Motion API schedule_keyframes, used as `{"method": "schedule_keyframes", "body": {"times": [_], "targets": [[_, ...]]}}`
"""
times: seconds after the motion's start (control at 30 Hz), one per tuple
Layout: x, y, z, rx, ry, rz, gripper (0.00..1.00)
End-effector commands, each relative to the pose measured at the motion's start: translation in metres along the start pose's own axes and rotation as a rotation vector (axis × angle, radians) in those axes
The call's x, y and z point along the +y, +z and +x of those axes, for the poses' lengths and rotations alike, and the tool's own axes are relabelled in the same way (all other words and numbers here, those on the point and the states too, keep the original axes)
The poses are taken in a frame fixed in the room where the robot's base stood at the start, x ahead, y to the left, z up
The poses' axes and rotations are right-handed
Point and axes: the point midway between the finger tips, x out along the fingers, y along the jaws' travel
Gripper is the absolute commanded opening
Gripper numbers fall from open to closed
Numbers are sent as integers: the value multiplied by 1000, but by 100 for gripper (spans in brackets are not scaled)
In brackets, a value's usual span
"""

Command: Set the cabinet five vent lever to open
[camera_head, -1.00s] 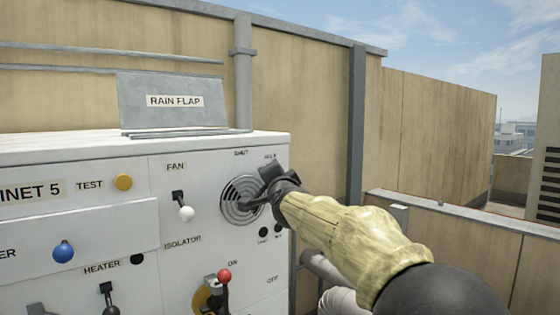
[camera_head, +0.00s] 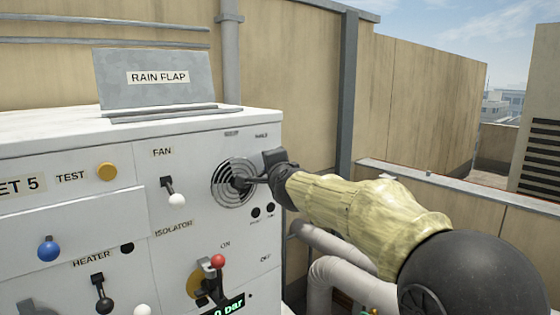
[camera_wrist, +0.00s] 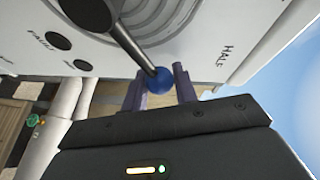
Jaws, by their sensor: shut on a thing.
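The vent lever is a dark rod on the round slotted vent (camera_head: 232,197) on the white front of cabinet five (camera_head: 130,225). Its shaft (camera_wrist: 132,47) and blue ball end (camera_wrist: 160,81) show in the wrist view. My gripper (camera_wrist: 160,90) is shut on the lever's ball end, one finger on each side. In the head view my gripper (camera_head: 273,172) is at the vent's right side, and the lever points right from the hub.
Left of the vent are the white-tipped fan lever (camera_head: 175,194), the yellow test knob (camera_head: 107,172) and a blue knob (camera_head: 48,248). The red-tipped isolator lever (camera_head: 217,264) is below. Grey pipes (camera_head: 340,275) run right of the cabinet. A RAIN FLAP panel (camera_head: 155,78) stands on top.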

Motion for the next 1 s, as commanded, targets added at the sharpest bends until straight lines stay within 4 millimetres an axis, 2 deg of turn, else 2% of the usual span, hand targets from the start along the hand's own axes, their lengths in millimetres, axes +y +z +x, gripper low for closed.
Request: {"method": "schedule_keyframes", "body": {"times": [0.3, 0.33, 0.4, 0.43, 0.77, 0.87, 1.0], "targets": [[2, 2, 0, -2, 3, 3, 0], [2, 2, 0, -2, 3, 2, 32], [1, 3, 0, -2, 3, 2, 46], [1, 3, 0, -2, 2, 2, 49], [0, 1, -2, 1, 0, 1, 49], [0, 1, -8, 1, 0, 1, 49], [-1, 1, -25, 1, -2, 1, 49]]}}
